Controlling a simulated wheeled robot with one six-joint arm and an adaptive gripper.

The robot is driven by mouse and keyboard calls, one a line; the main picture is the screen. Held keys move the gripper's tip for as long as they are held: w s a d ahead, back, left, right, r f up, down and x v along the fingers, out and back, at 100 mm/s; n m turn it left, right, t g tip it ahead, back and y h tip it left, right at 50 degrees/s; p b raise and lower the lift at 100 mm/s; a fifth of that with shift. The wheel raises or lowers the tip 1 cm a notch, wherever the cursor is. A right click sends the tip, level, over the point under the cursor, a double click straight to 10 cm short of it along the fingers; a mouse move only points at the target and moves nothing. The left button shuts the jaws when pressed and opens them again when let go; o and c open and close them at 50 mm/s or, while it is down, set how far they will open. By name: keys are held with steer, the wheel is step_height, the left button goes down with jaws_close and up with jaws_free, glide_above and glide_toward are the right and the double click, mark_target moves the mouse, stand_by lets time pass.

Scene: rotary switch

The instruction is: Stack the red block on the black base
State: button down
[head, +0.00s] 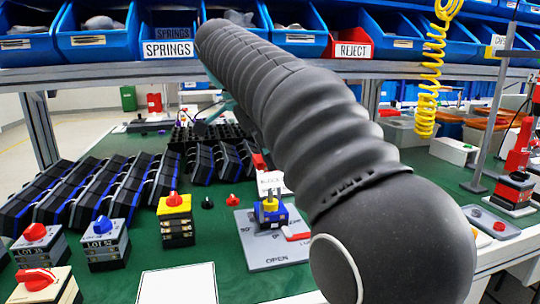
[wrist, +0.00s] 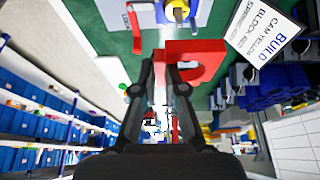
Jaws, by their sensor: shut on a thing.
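My gripper (wrist: 160,60) points at the bench in the wrist view. Its two dark fingers reach up the picture and are shut on the red block (wrist: 208,50), which shows mostly to the right of the fingertips. In the head view my arm covers the gripper; a bit of red (head: 260,162) shows at the arm's left edge. A grey fixture plate (head: 262,258) marked OPEN carries a blue block with a yellow part on top (head: 270,208) and a red lever (head: 296,236). I cannot tell which part is the black base; it may be hidden.
A build card (wrist: 262,38) lies beside the fixture. Blue bins (head: 100,40) hang above. A white card (head: 176,284) lies on the green bench front.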

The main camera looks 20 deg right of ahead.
steer(key=shift+f+b, duration=1.45)
steer(key=shift+f, duration=0.8)
steer(key=shift+f+b, duration=1.25)
steer(key=shift+f, duration=0.5)
steer(key=c, duration=1.2)
jaws_free()
steer(key=shift+o, duration=0.2)
